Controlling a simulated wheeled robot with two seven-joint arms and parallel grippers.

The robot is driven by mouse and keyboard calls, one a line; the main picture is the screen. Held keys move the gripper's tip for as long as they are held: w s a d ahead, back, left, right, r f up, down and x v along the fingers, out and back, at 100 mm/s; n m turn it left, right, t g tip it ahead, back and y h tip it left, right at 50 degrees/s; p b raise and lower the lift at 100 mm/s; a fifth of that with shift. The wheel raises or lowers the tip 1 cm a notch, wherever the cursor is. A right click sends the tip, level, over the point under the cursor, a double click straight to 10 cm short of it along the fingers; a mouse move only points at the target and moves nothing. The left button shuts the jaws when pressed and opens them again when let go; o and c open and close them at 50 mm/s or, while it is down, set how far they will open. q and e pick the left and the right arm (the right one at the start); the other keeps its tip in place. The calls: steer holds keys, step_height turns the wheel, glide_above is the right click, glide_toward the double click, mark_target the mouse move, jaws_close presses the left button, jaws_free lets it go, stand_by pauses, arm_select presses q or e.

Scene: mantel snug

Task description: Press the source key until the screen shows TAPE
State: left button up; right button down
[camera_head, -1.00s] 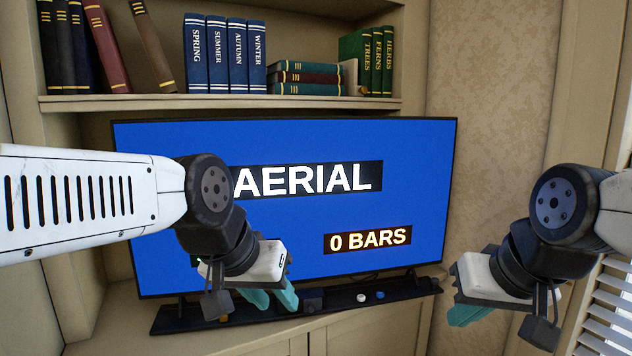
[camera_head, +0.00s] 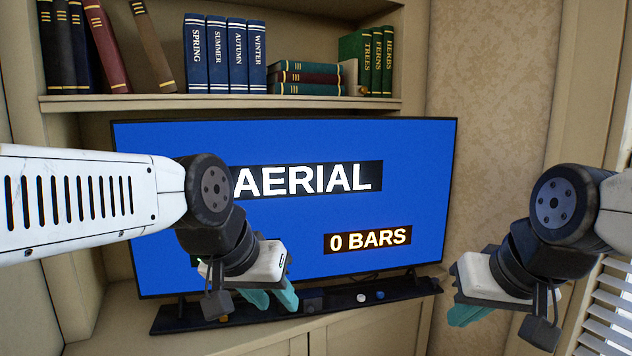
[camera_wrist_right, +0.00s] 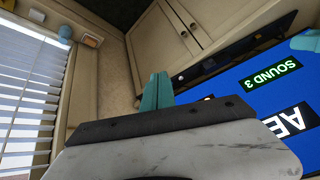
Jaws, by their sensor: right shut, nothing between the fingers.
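The screen (camera_head: 420,150) shows AERIAL in large white letters and 0 BARS below right. In the right wrist view the screen (camera_wrist_right: 240,120) is turned over and also reads SOUND 3. A dark bar (camera_head: 340,304) below it carries a white key (camera_head: 362,298), a blue key (camera_head: 379,295) and an orange one (camera_head: 224,318) partly behind my left gripper. I cannot tell which is the source key. My left gripper (camera_head: 272,300) is in front of the bar's left half, its teal fingers apart and empty. My right gripper (camera_wrist_right: 157,92) is shut and empty, right of the screen.
A shelf (camera_head: 225,102) with several books (camera_head: 225,55) runs above the screen. Cabinet doors (camera_head: 370,332) lie below the bar. A window blind (camera_head: 608,310) is at the far right. My left forearm covers the screen's left part.

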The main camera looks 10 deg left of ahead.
stand_by(0.8)
steer(key=m+t, duration=0.3)
steer(key=m, duration=0.4)
glide_above(381, 295)
step_height(381, 295, down, 10)
steer(key=shift+f, duration=0.15)
steer(key=shift+f, duration=4.3)
steer(key=shift+f, duration=0.2)
steer(key=shift+f, duration=0.2)
